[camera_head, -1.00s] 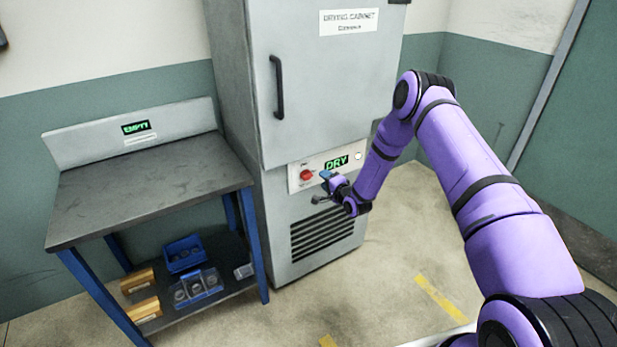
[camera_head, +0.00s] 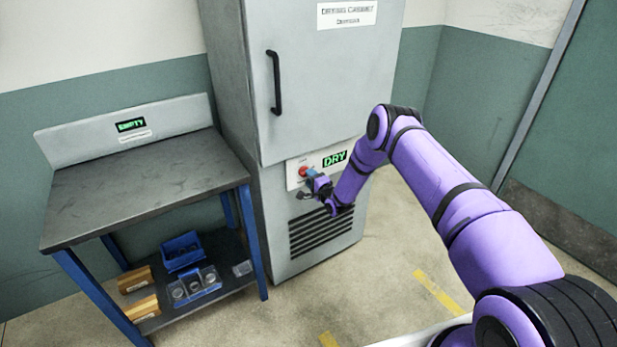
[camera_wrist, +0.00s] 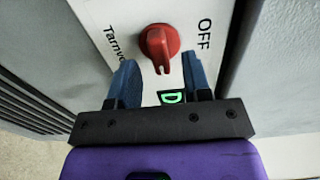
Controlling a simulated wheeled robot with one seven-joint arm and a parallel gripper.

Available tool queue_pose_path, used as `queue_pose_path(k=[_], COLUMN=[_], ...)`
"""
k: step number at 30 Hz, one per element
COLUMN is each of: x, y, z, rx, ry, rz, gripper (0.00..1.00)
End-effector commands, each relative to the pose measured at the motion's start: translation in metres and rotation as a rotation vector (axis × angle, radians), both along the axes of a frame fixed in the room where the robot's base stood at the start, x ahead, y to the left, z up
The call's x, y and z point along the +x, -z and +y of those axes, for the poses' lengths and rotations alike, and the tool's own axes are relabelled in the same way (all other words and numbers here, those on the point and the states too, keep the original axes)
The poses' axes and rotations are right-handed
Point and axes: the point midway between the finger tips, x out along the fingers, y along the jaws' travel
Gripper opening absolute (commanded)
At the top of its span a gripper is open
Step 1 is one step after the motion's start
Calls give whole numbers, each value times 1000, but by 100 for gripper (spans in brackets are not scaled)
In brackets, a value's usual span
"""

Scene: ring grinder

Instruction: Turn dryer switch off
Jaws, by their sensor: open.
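The red dryer switch (camera_head: 303,171) is a rotary knob on a white panel low on the grey drying cabinet (camera_head: 325,90). In the wrist view the red knob (camera_wrist: 160,45) is just beyond my fingertips, roughly between them, with "OFF" printed to its right and partly hidden text to its left. My gripper (camera_head: 310,180) is open, with blue fingers on either side of the knob's near end; it also shows in the wrist view (camera_wrist: 160,72). I cannot tell whether the fingers touch the knob. A green display (camera_head: 334,158) reads "DRY".
A dark-topped bench (camera_head: 140,185) with an "EMPTY" display (camera_head: 130,125) stands left of the cabinet. Its lower shelf holds a blue bin (camera_head: 182,252) and several small items. A black vent grille (camera_head: 318,232) lies below the panel. Floor to the right is clear.

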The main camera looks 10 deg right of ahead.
Motion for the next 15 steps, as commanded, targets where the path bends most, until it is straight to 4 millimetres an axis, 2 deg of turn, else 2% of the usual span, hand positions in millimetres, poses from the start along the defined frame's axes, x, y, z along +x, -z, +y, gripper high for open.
queue_pose_path(k=[6,15], x=[16,18], y=[0,0], z=[5,6], rx=[0,-1], ry=[0,0], rz=[0,2], gripper=[45,45])
